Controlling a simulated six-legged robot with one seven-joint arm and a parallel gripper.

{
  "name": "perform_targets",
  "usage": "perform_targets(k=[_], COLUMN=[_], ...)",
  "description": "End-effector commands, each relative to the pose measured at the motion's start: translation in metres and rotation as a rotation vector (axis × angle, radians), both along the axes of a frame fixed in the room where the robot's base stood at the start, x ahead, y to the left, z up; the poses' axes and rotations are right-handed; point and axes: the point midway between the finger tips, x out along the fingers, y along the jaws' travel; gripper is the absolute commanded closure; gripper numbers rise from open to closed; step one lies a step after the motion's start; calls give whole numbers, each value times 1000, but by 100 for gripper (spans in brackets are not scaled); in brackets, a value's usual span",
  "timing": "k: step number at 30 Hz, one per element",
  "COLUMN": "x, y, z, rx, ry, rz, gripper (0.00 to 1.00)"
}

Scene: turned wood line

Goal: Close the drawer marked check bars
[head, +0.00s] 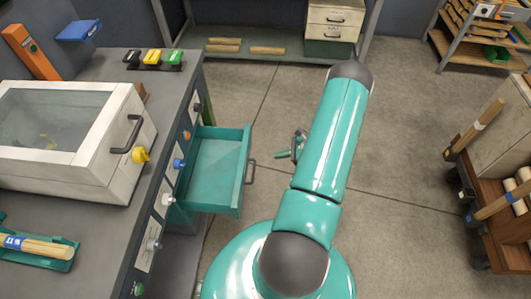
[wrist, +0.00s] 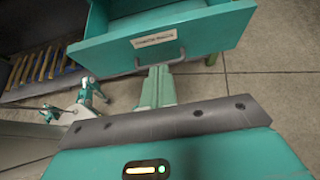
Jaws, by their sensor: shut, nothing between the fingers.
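A teal drawer (head: 214,168) stands pulled out from the dark workbench on the left. Its inside looks empty in the head view. A dark bar handle (head: 251,172) sits on its front. In the wrist view the drawer front (wrist: 205,36) carries a white label (wrist: 153,38), whose small print I cannot read surely. My gripper (wrist: 158,72) is shut and empty, its fingers pointing at the drawer front by the handle. I cannot tell whether they touch it. In the head view my arm hides most of the gripper.
On the workbench (head: 95,68) are a white box (head: 60,170) with a clear lid and a teal tray with wooden pieces (head: 35,248). Coloured knobs line its front edge. A shelf with wooden pieces (head: 240,49) stands behind; a wooden rack (head: 505,200) is at right. Floor between is clear.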

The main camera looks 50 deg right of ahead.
Motion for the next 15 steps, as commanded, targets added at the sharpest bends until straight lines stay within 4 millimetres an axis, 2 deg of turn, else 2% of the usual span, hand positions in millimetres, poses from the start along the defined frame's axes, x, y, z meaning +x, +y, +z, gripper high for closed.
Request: perform_targets(k=[13, 15], x=[60, 71], y=[48, 55], z=[-43, -43], rx=[2, -1], ry=[1, -1], rz=[8, 9], gripper=[100, 100])
